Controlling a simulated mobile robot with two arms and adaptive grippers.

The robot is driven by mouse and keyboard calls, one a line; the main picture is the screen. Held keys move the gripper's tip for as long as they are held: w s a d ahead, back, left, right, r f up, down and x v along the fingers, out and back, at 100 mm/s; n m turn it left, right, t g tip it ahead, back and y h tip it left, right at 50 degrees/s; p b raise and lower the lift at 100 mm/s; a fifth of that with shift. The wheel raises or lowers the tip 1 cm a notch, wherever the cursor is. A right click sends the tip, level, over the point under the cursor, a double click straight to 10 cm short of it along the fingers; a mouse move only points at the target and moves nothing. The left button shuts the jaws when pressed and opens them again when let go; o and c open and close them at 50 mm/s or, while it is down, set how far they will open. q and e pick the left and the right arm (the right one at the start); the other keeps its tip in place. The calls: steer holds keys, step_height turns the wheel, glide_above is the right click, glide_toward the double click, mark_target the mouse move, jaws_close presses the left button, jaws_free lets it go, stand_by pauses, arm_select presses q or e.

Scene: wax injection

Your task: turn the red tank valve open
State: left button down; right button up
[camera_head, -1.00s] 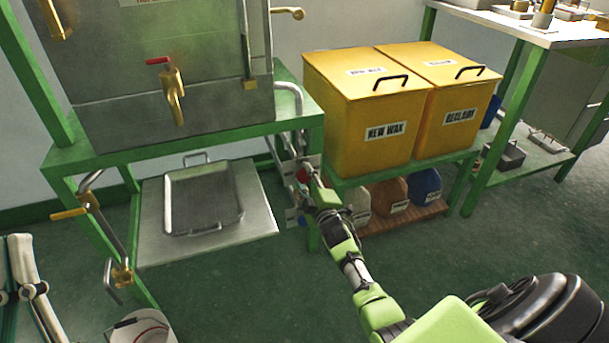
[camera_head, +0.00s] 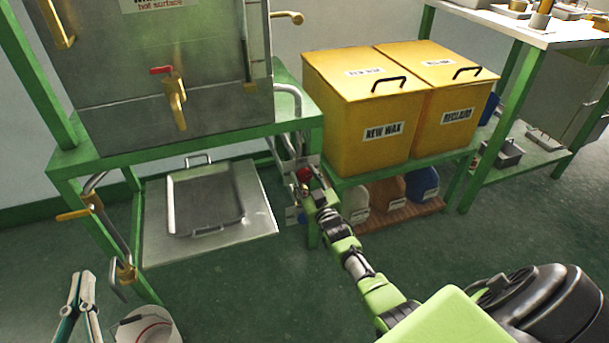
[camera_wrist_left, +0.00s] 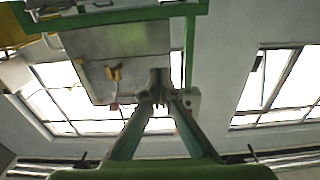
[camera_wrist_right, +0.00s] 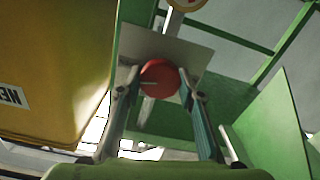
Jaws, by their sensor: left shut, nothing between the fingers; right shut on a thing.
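The red valve knob (camera_head: 304,174) is at the right front leg of the green tank stand. In the right wrist view, the round red knob (camera_wrist_right: 160,78) sits between the fingers, in front of a pale plate. My right gripper (camera_head: 310,187) is shut on this knob; its fingertips partly hide it in the head view. A brass tap with a red handle (camera_head: 160,70) is on the front of the metal tank (camera_head: 215,85). My left gripper (camera_head: 81,275) is shut and empty at the lower left, clear of the stand. Its fingertips (camera_wrist_left: 160,97) also show in the left wrist view.
A metal tray (camera_head: 205,200) lies on the plate under the tank. Yellow NEW WAX and RECLAIM bins (camera_head: 345,125) stand right of the knob, close to my right arm. The floor in the middle is clear.

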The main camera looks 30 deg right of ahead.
arm_select(q)
steer(key=shift+a+f+g, duration=0.1)
steer(key=shift+f+g, duration=0.2)
steer(key=shift+f, duration=0.5)
arm_select(e)
steer(key=shift+f+m, duration=0.15)
steer(key=shift+m, duration=1.05)
arm_select(q)
steer(key=shift+s+f, duration=0.1)
arm_select(e)
steer(key=o, duration=1.1)
steer(key=v, duration=1.2)
steer(key=shift+s+d, duration=0.1)
